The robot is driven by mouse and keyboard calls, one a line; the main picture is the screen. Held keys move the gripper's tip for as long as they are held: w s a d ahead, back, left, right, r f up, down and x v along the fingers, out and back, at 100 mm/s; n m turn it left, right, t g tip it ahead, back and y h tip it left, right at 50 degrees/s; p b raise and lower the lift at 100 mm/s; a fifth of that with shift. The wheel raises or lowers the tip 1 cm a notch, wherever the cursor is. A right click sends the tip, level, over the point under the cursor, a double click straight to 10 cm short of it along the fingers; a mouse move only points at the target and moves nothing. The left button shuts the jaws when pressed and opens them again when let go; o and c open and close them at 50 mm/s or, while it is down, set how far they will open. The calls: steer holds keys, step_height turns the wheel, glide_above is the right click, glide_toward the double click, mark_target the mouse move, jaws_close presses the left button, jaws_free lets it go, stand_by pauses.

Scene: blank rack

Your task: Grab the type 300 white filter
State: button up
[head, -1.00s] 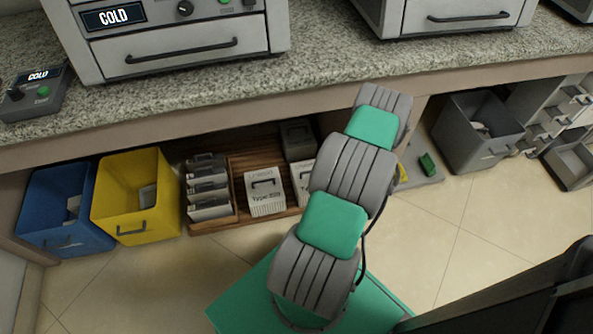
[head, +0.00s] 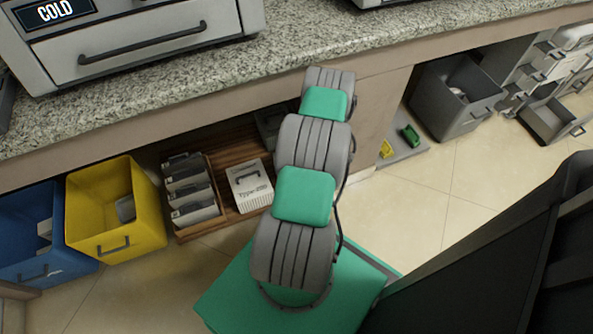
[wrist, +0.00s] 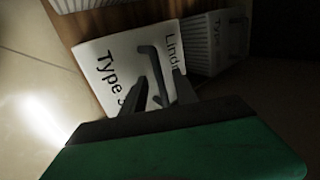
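A white filter (wrist: 115,62) with a dark bar handle fills the middle of the wrist view. Its label reads "Type 3", and the rest is hidden behind a finger. My gripper (wrist: 160,86) is over this filter, with its two dark fingers apart and the handle between them. I cannot tell if the fingers touch the handle. In the head view my arm hides this filter and the gripper. Another white filter (head: 250,187), marked "Type-200", stands on the wooden shelf board (head: 226,150) left of my arm.
A grey ribbed filter (wrist: 216,42) is beside the white one. A rack of several grey filters (head: 193,190), a yellow bin (head: 115,210) and a blue bin (head: 38,235) stand left. The counter (head: 200,95) overhangs the shelf. Open floor (head: 420,200) lies right.

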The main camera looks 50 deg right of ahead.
steer(key=shift+c, duration=0.4)
jaws_close()
stand_by(0.9)
